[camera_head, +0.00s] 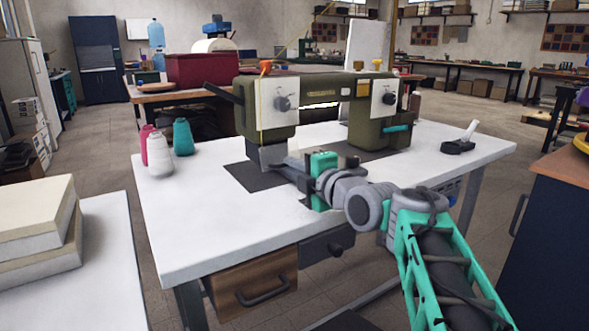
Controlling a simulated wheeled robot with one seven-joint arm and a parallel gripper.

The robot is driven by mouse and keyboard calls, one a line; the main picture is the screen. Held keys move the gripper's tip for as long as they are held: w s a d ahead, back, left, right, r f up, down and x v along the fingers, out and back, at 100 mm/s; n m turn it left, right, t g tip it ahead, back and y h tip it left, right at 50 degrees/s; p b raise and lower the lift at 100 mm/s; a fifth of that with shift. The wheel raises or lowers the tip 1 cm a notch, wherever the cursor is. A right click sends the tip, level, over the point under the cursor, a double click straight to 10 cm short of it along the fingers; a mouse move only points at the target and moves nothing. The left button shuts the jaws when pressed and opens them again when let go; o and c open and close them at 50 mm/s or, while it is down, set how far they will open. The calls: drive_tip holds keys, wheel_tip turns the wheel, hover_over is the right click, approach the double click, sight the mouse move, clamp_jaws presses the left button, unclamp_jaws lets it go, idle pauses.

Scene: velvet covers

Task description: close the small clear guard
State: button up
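A dark green sewing machine (319,89) stands on a white-topped table (205,215). Its needle head (264,115) is at the left end, with pale panels on the front. I cannot make out a small clear guard; anything see-through under the head is too small to tell or hidden. My gripper (277,162) is at the left end of my arm, low by the base of the needle head, with the teal and grey wrist just right of it. Its fingers are too small to tell whether they are open or shut, or whether they touch the machine.
White, teal and pink thread cones stand at the table's left. A black holder (457,147) with a pale upright piece is at the right. Stacked pale blocks (38,228) are on a side table at lower left. A dark cabinet (548,235) stands at right. The front left tabletop is clear.

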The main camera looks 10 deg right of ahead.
drive_tip(key=shift+o, duration=0.6)
drive_tip(key=shift+s, duration=0.1)
drive_tip(key=p+v, duration=0.1)
drive_tip(key=v, duration=0.6)
drive_tip(key=shift+d+r+p, duration=0.1)
drive_tip(key=shift+d+p, duration=0.05)
drive_tip(key=shift+p, duration=0.2)
drive_tip(key=shift+s, duration=0.3)
drive_tip(key=shift+c, duration=0.2)
